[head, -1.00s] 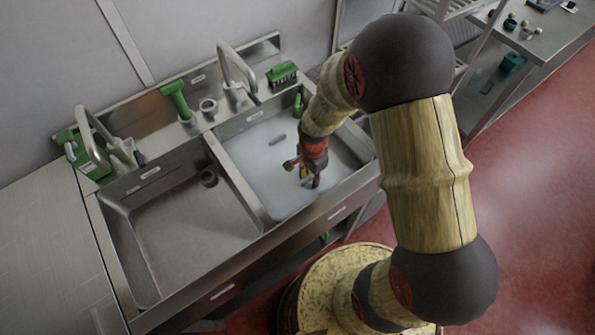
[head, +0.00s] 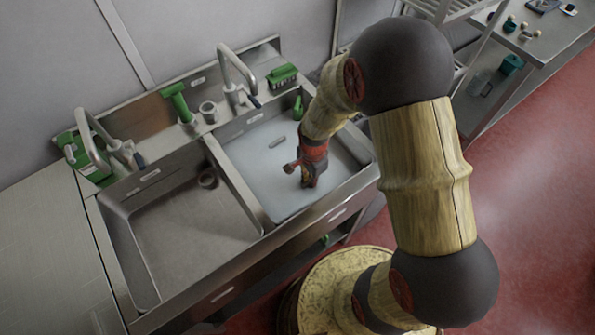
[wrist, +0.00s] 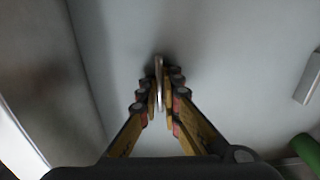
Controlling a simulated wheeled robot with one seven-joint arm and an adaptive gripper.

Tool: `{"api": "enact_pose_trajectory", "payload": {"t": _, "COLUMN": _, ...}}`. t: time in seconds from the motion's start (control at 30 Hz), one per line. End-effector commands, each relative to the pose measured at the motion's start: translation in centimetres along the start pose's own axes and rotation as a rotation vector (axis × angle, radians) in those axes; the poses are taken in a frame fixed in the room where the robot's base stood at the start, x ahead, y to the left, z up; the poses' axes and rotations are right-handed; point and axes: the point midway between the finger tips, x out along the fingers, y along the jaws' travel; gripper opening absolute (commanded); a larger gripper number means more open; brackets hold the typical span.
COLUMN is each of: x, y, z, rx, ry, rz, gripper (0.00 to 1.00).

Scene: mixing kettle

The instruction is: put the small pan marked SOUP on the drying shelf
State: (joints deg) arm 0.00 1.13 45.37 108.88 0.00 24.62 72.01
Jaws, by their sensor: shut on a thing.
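My gripper (head: 308,183) reaches down into the right sink basin, at the cloudy water. In the wrist view its fingers (wrist: 160,92) are closed on a thin, pale metal edge or handle (wrist: 159,66) standing up between them. The rest of that metal piece is hidden, so I cannot tell whether it is the pan marked SOUP. No SOUP mark is readable. A pale slatted rack (head: 450,8), possibly the drying shelf, stands at the top right, partly behind my arm.
The left basin (head: 185,235) looks empty apart from its drain. A small grey block (head: 278,142) lies in the right basin, with a green item (head: 298,108) at its back edge. Taps (head: 235,75) rise behind. A side table (head: 555,35) holds small items.

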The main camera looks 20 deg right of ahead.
Motion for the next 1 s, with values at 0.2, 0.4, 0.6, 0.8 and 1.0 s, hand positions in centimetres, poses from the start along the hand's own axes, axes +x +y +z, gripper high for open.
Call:
{"api": "enact_pose_trajectory", "payload": {"t": 0.2, "x": 0.0, "y": 0.0, "z": 0.0, "rx": 0.0, "ry": 0.0, "rz": 0.0, "gripper": 0.0}}
{"api": "enact_pose_trajectory", "payload": {"t": 0.4, "x": 0.0, "y": 0.0, "z": 0.0, "rx": 0.0, "ry": 0.0, "rz": 0.0, "gripper": 0.0}}
{"api": "enact_pose_trajectory", "payload": {"t": 0.6, "x": -0.4, "y": -0.1, "z": 0.0, "rx": 0.0, "ry": 0.001, "rz": -0.003, "gripper": 0.0}}
{"api": "enact_pose_trajectory", "payload": {"t": 0.8, "x": -2.0, "y": -0.1, "z": 0.0, "rx": 0.0, "ry": 0.001, "rz": -0.003, "gripper": 0.0}}
{"api": "enact_pose_trajectory", "payload": {"t": 1.0, "x": -3.7, "y": -0.1, "z": 0.0, "rx": 0.0, "ry": 0.001, "rz": -0.002, "gripper": 0.0}}
